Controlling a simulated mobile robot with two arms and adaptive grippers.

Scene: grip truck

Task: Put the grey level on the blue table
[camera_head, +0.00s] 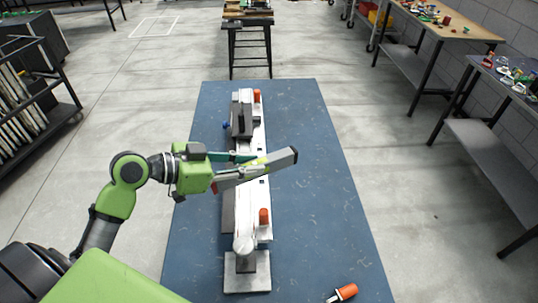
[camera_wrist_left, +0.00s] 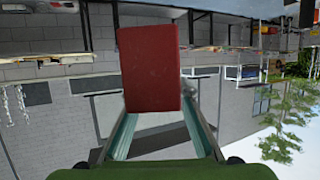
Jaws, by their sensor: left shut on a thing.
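The blue table (camera_head: 320,200) fills the middle of the head view. My left gripper (camera_head: 246,164) reaches in from the left over it. It is shut on the grey level (camera_head: 280,160), a bar with a yellow-green part, which sticks out to the right beyond the fingers. The level appears to be above the long white machine on the table; its exact height is unclear. In the left wrist view a dark red block-shaped face (camera_wrist_left: 150,68) stands between my two fingers, probably part of the held thing. My right gripper is not in view.
The long white and grey machine (camera_head: 247,215) with orange parts runs along the table's middle. An orange-handled tool (camera_head: 345,292) lies at the near edge. The table's right side is mostly bare. Workbenches (camera_head: 445,30) stand at the right, a dark rack (camera_head: 35,90) at the left.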

